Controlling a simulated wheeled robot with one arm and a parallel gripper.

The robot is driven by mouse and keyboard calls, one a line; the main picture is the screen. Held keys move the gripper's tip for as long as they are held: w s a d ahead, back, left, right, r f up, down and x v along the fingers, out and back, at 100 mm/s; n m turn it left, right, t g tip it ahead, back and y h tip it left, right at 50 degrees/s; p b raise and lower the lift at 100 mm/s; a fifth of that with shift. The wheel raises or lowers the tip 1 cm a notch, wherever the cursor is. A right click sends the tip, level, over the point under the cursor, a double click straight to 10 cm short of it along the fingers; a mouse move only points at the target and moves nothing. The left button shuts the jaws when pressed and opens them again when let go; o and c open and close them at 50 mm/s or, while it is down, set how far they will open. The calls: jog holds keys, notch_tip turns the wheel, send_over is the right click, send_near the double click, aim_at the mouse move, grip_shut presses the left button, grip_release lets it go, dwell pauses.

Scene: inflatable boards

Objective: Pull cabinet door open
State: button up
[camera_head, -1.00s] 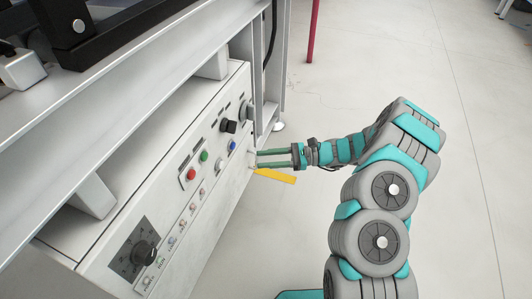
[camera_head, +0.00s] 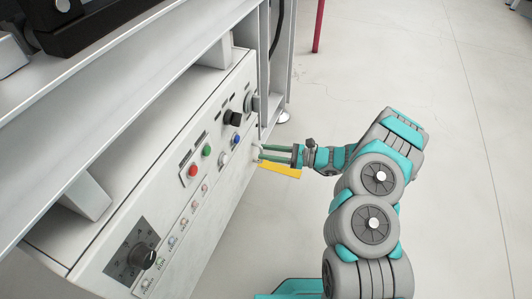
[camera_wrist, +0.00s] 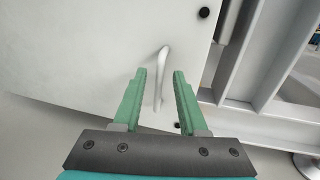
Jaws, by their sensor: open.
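The white cabinet door (camera_wrist: 80,60) fills the left and middle of the wrist view. A pale, upright bar handle (camera_wrist: 161,62) stands out from it near its right edge. My gripper (camera_wrist: 160,73) has its two green fingers apart, one on each side of the handle's lower part. I see a gap on both sides and cannot tell whether either finger touches. In the head view my gripper (camera_head: 259,153) is at the far end of the white cabinet (camera_head: 205,215). The handle is too small to make out clearly there. The door looks shut.
A control panel with buttons and black knobs (camera_head: 144,257) runs along the cabinet's upper front. Metal frame posts (camera_wrist: 270,70) stand right of the door. A yellow strip (camera_head: 280,171) shows below my gripper. The floor (camera_head: 460,200) to the right is clear.

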jog(key=shift+a, duration=0.4)
jog(key=shift+c, duration=0.4)
grip_shut()
dwell(0.8)
